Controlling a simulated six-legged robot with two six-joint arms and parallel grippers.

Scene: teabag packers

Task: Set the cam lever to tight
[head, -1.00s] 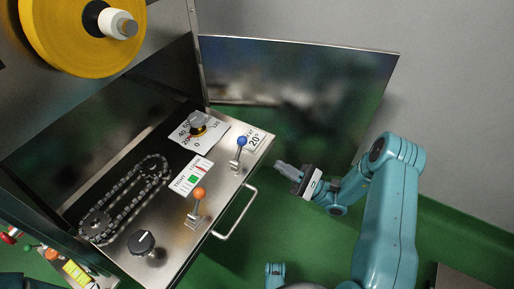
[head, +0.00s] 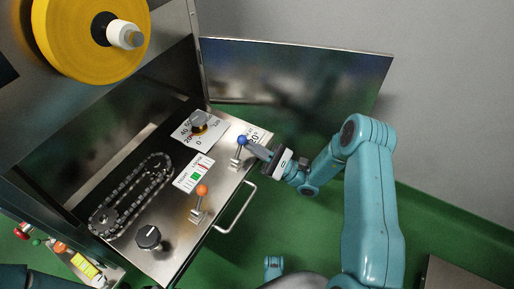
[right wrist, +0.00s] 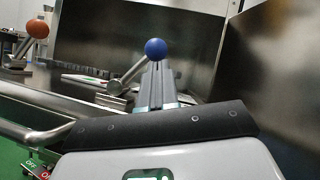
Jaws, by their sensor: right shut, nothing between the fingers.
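A lever with a blue knob (head: 241,140) stands near the right edge of the metal panel (head: 176,241). A lever with an orange knob (head: 202,189) stands nearer me on the same panel. A label card (head: 194,172) with green and red marks lies between them; I cannot tell for certain which lever is the cam lever. My right gripper (head: 252,148) is shut and empty, its tips close beside the blue knob. In the right wrist view the blue knob (right wrist: 156,48) shows just past the fingertips (right wrist: 159,70); contact is unclear. My left gripper is not in view.
A bar handle (head: 238,212) runs along the panel's front edge. A dial (head: 199,122), a black knob (head: 148,237) and a chain loop (head: 131,195) are on the machine. An open metal door (head: 300,85) stands behind.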

